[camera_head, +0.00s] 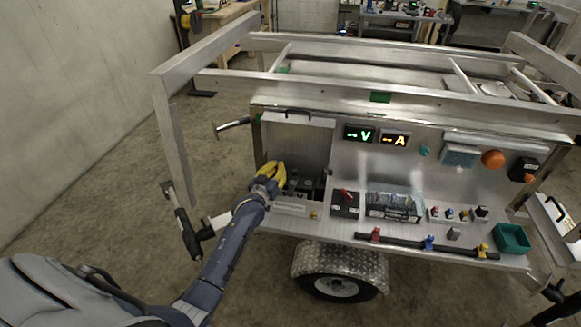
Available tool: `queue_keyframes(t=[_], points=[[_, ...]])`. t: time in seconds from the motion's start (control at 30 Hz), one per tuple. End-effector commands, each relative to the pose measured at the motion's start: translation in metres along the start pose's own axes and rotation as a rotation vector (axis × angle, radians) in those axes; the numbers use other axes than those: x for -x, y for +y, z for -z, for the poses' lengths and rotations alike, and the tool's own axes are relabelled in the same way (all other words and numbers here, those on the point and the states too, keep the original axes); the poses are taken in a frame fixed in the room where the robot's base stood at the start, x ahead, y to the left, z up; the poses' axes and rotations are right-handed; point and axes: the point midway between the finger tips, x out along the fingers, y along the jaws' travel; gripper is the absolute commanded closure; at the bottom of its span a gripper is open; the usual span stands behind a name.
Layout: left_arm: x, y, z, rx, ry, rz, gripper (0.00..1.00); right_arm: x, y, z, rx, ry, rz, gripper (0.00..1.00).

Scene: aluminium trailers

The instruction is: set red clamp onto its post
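A small red clamp-like piece (376,233) sits at the left end of a black bar (405,241) along the front of the trailer shelf. Another red piece (347,194) lies on top of a black box (344,207); I cannot tell which is the task's clamp. A row of small posts with red, blue and dark tops (449,213) stands to the right. My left gripper (274,176), with yellow parts, is at the open compartment left of the black box. Its fingertips are too small and overlapped to read. My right gripper is not in view.
The aluminium trailer (290,210) has an upright panel with green V (360,134) and orange A (395,140) displays. A clear-sided box (394,206) sits mid-shelf. A green bin (512,239) stands at the right end. Frame rails cross above; the floor at left is open.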

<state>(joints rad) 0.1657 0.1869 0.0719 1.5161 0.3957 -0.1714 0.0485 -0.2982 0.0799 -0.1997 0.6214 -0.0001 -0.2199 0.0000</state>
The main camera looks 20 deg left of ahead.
Motion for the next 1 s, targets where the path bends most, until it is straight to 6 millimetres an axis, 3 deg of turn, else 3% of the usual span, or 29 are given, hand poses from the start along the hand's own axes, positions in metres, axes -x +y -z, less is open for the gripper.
queue_keyframes(t=[0.17, 0.57, 0.6, 0.8, 1.0], points=[[-0.001, 0.006, -0.005, -0.114, -0.015, 0.002, 1.0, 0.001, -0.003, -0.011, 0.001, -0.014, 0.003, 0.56], [-0.002, 0.009, -0.007, -0.155, -0.021, 0.003, 1.0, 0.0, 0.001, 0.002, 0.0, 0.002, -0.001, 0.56], [-0.002, 0.009, -0.007, -0.155, -0.021, 0.003, 0.93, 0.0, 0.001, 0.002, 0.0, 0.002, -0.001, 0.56], [-0.002, 0.007, -0.007, -0.156, -0.022, 0.004, 0.7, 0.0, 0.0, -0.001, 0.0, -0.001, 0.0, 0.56], [-0.002, 0.006, -0.008, -0.156, -0.023, 0.005, 0.7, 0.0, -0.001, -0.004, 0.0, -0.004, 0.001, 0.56]])
